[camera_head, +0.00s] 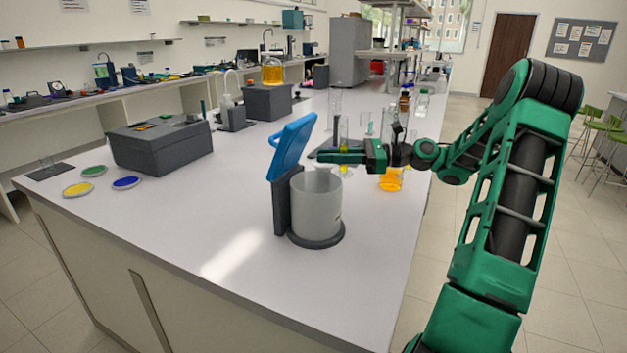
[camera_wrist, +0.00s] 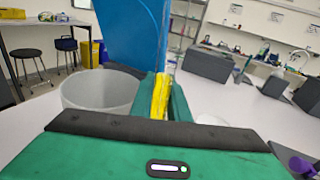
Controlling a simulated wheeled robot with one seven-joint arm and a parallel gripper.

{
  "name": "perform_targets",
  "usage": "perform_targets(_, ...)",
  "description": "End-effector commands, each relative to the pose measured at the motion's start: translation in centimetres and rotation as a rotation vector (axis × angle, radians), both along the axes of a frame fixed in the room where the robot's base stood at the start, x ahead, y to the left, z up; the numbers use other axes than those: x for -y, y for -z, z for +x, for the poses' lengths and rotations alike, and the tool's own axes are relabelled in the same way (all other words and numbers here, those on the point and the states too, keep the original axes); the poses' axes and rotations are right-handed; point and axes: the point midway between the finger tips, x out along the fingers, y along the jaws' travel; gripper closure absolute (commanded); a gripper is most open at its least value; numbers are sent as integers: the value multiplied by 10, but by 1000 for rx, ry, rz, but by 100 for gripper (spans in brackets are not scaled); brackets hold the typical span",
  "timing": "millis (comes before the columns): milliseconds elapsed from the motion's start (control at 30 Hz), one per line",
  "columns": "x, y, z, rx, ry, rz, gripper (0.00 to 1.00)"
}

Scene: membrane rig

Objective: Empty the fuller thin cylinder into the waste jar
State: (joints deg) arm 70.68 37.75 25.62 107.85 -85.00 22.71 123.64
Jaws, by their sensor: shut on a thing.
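The waste jar (camera_head: 316,212) is a pale grey, wide, open-topped vessel on a dark base, with its blue lid (camera_head: 291,147) tilted up. In the wrist view the jar (camera_wrist: 98,92) is at the left, beside the fingers. My gripper (camera_head: 340,157) is shut on a thin cylinder with yellow liquid (camera_wrist: 160,95), which looks nearly upright between the fingers. In the head view the cylinder (camera_head: 343,130) shows above the fingers, just behind the jar. A clear thin cylinder (camera_head: 336,103) stands farther back; its contents cannot be made out.
A flask of orange liquid (camera_head: 390,181) stands right of the jar near the bench edge. More glassware crowds behind my gripper. A grey box (camera_head: 160,144) and colored dishes (camera_head: 126,183) are at the left.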

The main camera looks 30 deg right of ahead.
Motion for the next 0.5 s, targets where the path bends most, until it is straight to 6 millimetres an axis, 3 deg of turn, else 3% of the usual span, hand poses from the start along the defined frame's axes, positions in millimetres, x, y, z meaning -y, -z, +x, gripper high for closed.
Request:
perform_targets(200,0,-10,0,38,-2,-122,100)
perform_targets(500,0,-9,1,94,-4,-302,100)
